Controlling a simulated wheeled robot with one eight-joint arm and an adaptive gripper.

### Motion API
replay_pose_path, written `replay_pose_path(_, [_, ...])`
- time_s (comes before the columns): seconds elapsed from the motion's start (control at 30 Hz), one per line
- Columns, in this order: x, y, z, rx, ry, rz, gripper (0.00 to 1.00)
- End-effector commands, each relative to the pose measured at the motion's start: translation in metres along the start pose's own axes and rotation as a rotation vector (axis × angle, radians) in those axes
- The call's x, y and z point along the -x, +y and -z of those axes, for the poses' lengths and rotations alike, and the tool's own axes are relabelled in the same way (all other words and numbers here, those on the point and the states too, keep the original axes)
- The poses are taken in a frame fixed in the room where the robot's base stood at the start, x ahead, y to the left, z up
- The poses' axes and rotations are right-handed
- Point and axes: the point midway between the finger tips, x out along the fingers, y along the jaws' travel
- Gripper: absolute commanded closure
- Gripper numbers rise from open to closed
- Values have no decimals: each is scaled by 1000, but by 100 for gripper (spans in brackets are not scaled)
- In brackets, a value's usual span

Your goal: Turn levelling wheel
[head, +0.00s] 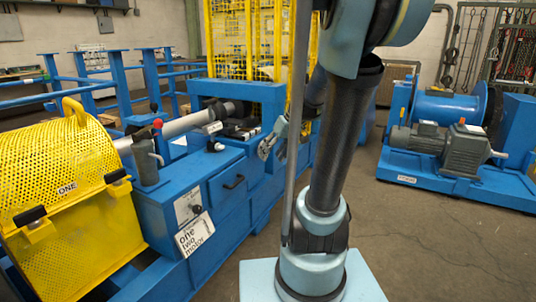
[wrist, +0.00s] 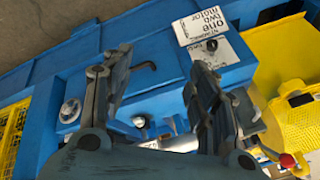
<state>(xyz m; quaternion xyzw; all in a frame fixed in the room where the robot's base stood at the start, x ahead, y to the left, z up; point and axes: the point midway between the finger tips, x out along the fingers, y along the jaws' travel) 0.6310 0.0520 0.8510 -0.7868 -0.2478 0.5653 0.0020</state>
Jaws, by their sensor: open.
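No part carries a readable levelling-wheel label. In the wrist view a round pale knob or wheel (wrist: 70,111) sits on the blue machine face, left of my gripper's left finger. A smaller round part (wrist: 140,120) shows between the fingers; it seems to be the pale round knob (head: 215,146) on the blue machine in the head view. My gripper (wrist: 150,75) is open and empty, its two dark fingers wide apart over the blue machine. I cannot tell any contact.
The blue machine (head: 225,180) carries a black handle (head: 234,182), a card reading "one two motor" (head: 195,234) and a yellow mesh guard (head: 68,165). A red-tipped lever (head: 157,124) stands by the guard. A blue motor unit (head: 450,150) stands at right, with open floor before it.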

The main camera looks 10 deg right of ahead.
Motion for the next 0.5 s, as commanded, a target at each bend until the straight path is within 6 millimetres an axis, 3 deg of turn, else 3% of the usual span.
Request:
replay_pose_path(0.1, [-4, 13, 35, 43, 39, 46, 46])
replay_pose_path(0.5, [-28, 66, 137, 200, 200, 177, 46])
